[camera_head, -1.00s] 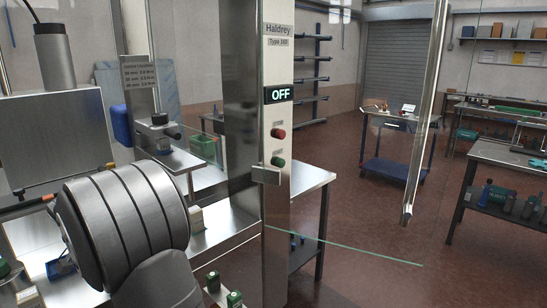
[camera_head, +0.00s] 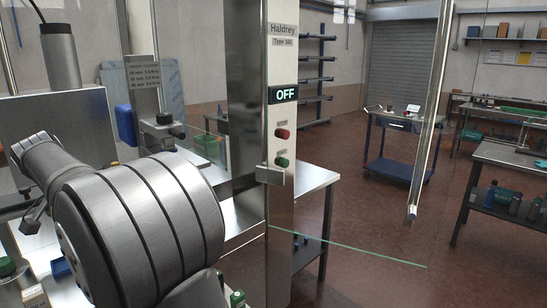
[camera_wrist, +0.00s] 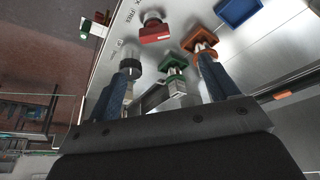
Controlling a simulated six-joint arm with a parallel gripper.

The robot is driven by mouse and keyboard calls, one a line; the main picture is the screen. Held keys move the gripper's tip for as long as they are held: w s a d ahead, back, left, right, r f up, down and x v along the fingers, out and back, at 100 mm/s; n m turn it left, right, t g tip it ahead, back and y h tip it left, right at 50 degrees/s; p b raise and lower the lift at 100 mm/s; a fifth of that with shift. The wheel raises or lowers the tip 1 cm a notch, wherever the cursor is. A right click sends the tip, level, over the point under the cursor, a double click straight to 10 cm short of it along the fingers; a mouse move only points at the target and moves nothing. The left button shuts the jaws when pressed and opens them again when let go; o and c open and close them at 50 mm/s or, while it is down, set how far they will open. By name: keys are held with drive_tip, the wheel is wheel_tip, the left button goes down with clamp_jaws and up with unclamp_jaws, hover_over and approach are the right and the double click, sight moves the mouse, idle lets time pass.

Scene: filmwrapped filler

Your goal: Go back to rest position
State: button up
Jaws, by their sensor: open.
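My gripper (camera_wrist: 166,62) shows in the wrist view, with its two blue-grey fingers spread apart. A green-topped fitting (camera_wrist: 173,66) shows in the gap between them, but I cannot tell how far beyond the fingertips it is. No held object is visible. In the head view, my grey arm fills the lower left and the gripper cannot be made out.
The machine column (camera_head: 281,190) stands right of my arm, with an OFF display (camera_head: 283,95), a red button (camera_head: 282,133) and a green button (camera_head: 282,161). A glass panel with a metal handle (camera_head: 431,120) stands further right. A blue tray (camera_wrist: 238,10) shows in the wrist view.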

drive_tip(key=w+f+n+y, duration=0.1)
drive_tip(key=f+n, duration=0.1)
drive_tip(key=f, duration=0.1)
drive_tip(key=w+f+n+y, duration=0.1)
drive_tip(key=w+f+n, duration=0.1)
drive_tip(key=f+n, duration=0.1)
drive_tip(key=w+f+n+g+y, duration=0.1)
drive_tip(key=f+n, duration=0.1)
drive_tip(key=f, duration=0.2)
drive_tip(key=shift+w+a, duration=0.2)
drive_tip(key=shift+a, duration=0.05)
drive_tip(key=shift+w+d+f+n, duration=0.2)
drive_tip(key=shift+w+f+n, duration=0.1)
drive_tip(key=shift+f+n, duration=0.3)
drive_tip(key=shift+w+d+f+n, duration=0.15)
drive_tip(key=shift+d+f+n, duration=0.05)
drive_tip(key=shift+f, duration=0.2)
drive_tip(key=shift+w+d+f+n, duration=0.15)
drive_tip(key=shift+d+f+n, duration=0.05)
drive_tip(key=shift+f, duration=0.2)
drive_tip(key=shift+o, duration=0.4)
